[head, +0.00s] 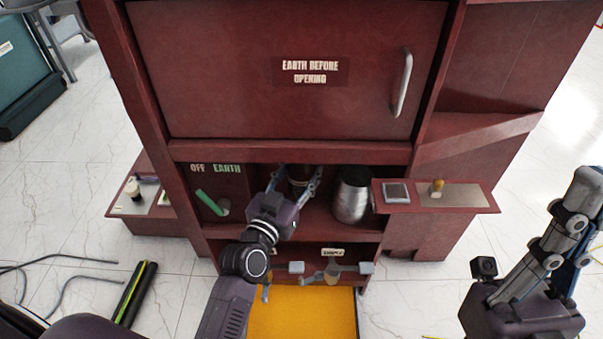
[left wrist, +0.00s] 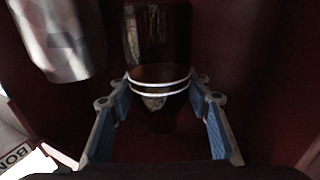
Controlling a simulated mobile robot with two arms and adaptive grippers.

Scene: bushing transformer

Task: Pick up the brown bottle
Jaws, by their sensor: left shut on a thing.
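The brown bottle (left wrist: 158,45) is dark, glossy and ringed by pale bands. In the head view it shows as a dark shape (head: 299,174) in the cabinet's open compartment. My left gripper (head: 296,184) reaches into this compartment with a finger on each side of the bottle, and is shut on it. Its fingers also flank the bottle in the left wrist view (left wrist: 165,88). The fingers hide part of the bottle in the head view. My right gripper (head: 575,210) is at the right edge, away from the cabinet; its fingers overlap and are partly cut off.
A silver canister (head: 352,195) stands just right of the bottle. A green lever (head: 211,202) is at the compartment's left. A side shelf (head: 480,196) juts out on the right. Small brackets (head: 331,271) sit below, above a yellow panel (head: 300,315). Cables lie on the floor at left.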

